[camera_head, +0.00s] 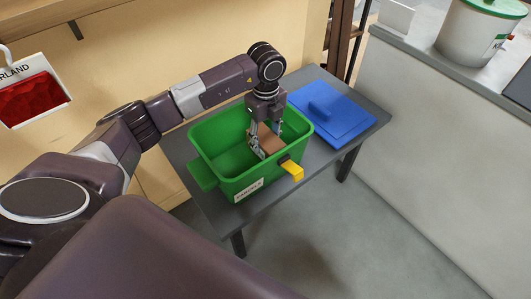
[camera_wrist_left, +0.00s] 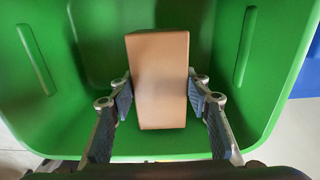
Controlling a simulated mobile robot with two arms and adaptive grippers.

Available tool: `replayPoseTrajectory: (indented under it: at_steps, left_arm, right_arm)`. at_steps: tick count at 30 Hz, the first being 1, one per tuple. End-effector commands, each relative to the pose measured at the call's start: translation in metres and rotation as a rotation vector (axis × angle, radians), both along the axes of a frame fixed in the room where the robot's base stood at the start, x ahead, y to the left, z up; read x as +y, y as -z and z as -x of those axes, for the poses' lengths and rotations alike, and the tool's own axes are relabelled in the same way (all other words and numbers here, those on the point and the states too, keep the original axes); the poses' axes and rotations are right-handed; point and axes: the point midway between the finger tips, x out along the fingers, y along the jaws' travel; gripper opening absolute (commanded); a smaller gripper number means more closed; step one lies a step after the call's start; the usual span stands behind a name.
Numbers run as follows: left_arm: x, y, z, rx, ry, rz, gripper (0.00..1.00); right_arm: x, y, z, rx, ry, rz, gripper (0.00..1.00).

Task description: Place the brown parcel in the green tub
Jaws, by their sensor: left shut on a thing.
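The green tub (camera_head: 205,150) stands on a dark grey table, with a white label and a yellow part on its near side. My left gripper (camera_head: 266,146) points down inside the tub's opening, shut on the brown parcel (camera_head: 270,137). In the left wrist view the parcel (camera_wrist_left: 158,80) is between the two fingers of the gripper (camera_wrist_left: 159,98), with green tub walls (camera_wrist_left: 225,70) around it. I cannot tell whether the parcel touches the tub's floor. My right gripper is not in view.
The dark grey table (camera_head: 210,200) carries a blue lid-like panel (camera_head: 340,115) with a raised handle, right of the tub. A counter (camera_head: 430,60) at the right holds a white bucket (camera_head: 480,30) with a green lid. A red item (camera_head: 32,100) hangs at the left.

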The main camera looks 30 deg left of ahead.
Motion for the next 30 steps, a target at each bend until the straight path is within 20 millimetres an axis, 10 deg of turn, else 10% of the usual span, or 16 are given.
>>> replayPoseTrajectory:
  at_steps: [15, 28, 29, 30]
  left_arm:
    - [0.0, 0.058, -0.001, -0.003, 0.001, 0.001, 0.03]
    - [0.0, 0.063, -0.001, -0.003, 0.002, 0.001, 0.03]
    - [0.0, 0.064, 0.0, -0.001, 0.002, 0.0, 0.46]
    - [0.0, 0.064, 0.0, -0.001, 0.002, 0.0, 0.51]
  right_arm:
    - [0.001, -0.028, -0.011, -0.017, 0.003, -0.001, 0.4]
    - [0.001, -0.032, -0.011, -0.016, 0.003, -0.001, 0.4]
    - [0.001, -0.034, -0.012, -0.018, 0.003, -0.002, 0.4]
    - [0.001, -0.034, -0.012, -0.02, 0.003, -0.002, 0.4]
